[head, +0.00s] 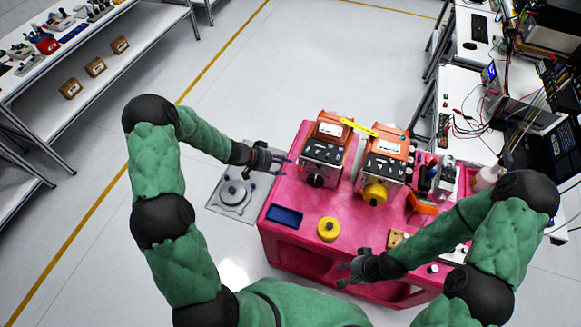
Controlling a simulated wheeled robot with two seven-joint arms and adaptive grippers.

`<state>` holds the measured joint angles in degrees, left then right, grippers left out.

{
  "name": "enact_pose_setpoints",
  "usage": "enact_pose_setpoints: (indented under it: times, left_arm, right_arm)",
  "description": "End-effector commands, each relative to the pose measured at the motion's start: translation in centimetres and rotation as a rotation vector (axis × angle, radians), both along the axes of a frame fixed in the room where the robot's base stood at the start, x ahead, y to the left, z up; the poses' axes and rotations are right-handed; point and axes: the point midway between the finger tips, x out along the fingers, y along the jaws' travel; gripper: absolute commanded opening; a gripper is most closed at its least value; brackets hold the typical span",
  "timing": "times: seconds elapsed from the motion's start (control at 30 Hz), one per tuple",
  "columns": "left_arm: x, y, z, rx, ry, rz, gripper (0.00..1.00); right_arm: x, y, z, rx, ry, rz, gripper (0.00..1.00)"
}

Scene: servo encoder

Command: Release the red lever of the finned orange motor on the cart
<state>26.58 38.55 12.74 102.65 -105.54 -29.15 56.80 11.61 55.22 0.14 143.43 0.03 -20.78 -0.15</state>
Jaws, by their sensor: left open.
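Two orange motors stand on the pink cart (290,238): a left motor (326,135) with a black round part at its front, and a right motor (386,155) with a yellow round part at its front. Fins and a red lever are too small to make out on either. My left gripper (286,160) is open and empty, just left of the left motor and apart from it. My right gripper (341,276) appears open and empty, low over the cart's front, away from both motors.
A yellow strip (359,128) lies across the motors' back. The cart also holds a blue tray (285,216), a yellow disc (328,229) and small parts at right. A grey plate with a round device (235,194) is left of the cart. A cluttered bench (462,90) is at right.

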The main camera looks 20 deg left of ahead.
Motion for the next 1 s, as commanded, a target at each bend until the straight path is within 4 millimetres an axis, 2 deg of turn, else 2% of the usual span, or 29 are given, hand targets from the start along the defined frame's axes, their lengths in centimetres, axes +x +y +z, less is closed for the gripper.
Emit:
enact_pose_setpoints:
  times: [0.1,0.3,0.87,1.0]
  left_arm:
    - [-0.8,1.2,1.3,0.001,0.0,0.001,0.44]
    - [-1.5,1.9,2.3,0.0,0.0,0.0,0.44]
    - [-1.6,2.0,2.4,0.0,0.001,0.0,0.44]
    - [-1.8,1.4,2.1,-0.012,0.007,0.011,0.44]
  right_arm:
    - [0.0,0.0,0.0,0.0,0.0,0.0,0.4]
    - [0.0,0.0,0.0,0.0,0.0,0.0,0.4]
    - [0.0,0.0,0.0,0.0,0.0,0.0,0.4]
    - [0.0,0.0,0.0,0.0,0.0,0.0,0.4]
